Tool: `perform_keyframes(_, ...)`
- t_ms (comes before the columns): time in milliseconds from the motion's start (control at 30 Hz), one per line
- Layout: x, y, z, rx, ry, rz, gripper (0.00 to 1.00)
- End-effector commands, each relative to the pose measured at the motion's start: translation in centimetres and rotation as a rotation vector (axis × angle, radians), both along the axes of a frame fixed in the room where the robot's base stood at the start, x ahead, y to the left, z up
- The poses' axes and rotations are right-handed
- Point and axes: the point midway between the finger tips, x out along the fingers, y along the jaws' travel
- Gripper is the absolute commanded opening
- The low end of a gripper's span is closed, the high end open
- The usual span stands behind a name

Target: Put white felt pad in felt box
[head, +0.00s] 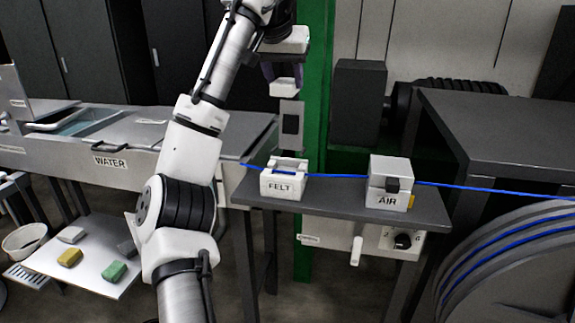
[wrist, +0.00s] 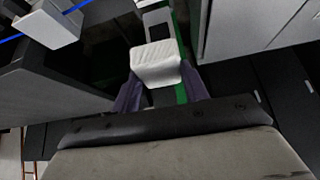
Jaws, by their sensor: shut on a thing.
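My gripper (head: 283,73) is shut on the white felt pad (head: 285,87), high above the table. In the wrist view the pad (wrist: 157,65) sits between the two purple fingers (wrist: 160,92). The white felt box (head: 283,186), labelled FELT, stands on the left part of the small dark table. Its top looks open, and the blue cable (head: 335,176) runs through it. In the head view the pad is directly above the box, well apart from it; its depth relative to the box is hard to tell.
A white AIR box (head: 390,184) stands right of the felt box on the dark table (head: 340,192). A green post (head: 316,100) rises behind. A WATER basin (head: 150,150) is at left. A lower tray (head: 95,262) holds several coloured blocks. A cable reel (head: 515,260) is at right.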

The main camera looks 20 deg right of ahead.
Motion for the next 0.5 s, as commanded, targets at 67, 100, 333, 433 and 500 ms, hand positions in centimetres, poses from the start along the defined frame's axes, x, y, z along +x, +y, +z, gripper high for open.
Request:
perform_keyframes(67, 0.1, 0.1, -2.0, 0.001, 0.003, -0.002, 0.23)
perform_keyframes(100, 0.1, 0.1, -2.9, 0.001, 0.003, -0.002, 0.23)
perform_keyframes(333, 0.0, 0.1, -8.7, -0.001, 0.003, -0.001, 0.23)
perform_keyframes(433, 0.0, 0.1, -11.1, -0.001, 0.003, -0.001, 0.23)
perform_keyframes(500, 0.0, 0.0, -12.6, -0.001, 0.005, -0.001, 0.23)
